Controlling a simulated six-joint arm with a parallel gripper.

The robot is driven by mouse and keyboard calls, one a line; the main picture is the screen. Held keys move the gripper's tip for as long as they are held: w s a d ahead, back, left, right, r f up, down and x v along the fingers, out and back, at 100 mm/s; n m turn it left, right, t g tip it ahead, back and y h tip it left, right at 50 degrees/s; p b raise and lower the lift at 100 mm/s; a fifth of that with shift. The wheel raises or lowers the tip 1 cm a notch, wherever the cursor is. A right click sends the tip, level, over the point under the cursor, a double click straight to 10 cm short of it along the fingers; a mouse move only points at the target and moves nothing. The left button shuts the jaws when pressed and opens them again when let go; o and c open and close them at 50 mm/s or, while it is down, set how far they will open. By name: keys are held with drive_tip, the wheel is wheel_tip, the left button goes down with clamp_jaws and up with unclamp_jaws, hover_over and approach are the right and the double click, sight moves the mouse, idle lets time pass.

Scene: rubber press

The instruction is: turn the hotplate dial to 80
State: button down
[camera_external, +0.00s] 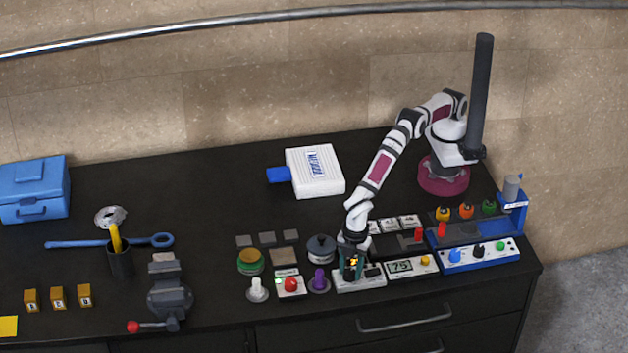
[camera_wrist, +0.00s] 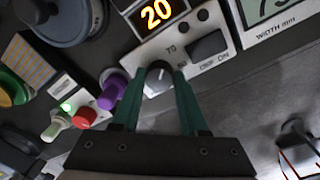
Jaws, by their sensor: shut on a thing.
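The dial (camera_wrist: 158,77) is a small dark round knob with a light mark, on a pale control panel (camera_wrist: 205,25). My gripper (camera_wrist: 158,84) has its two green fingers on either side of the dial, shut on it. The panel's display (camera_wrist: 157,12) glows orange and reads 20. In the external view my gripper (camera_external: 352,268) points down over the panel (camera_external: 362,286) near the front edge of the bench and hides the dial. A dark round pot-like thing (camera_external: 321,247) stands just behind and left of it.
A purple knob (camera_wrist: 112,91) and a red button (camera_wrist: 84,118) sit close left of my fingers. A dark button (camera_wrist: 208,46) is close right. A width readout (camera_external: 400,266) stands right of the panel. The bench behind, near the white box (camera_external: 318,180), is mostly clear.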

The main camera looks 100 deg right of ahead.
sight(350, 274)
drive_tip(key=m, duration=0.6)
drive_tip(key=shift+a, duration=0.1)
drive_tip(key=m, duration=0.4)
drive_tip(key=shift+w+m, duration=0.1)
drive_tip(key=shift+m, duration=0.3)
idle(0.3)
drive_tip(key=shift+c, duration=2.2)
unclamp_jaws()
wheel_tip(350, 274, up, 12)
drive_tip(key=shift+a, duration=0.35)
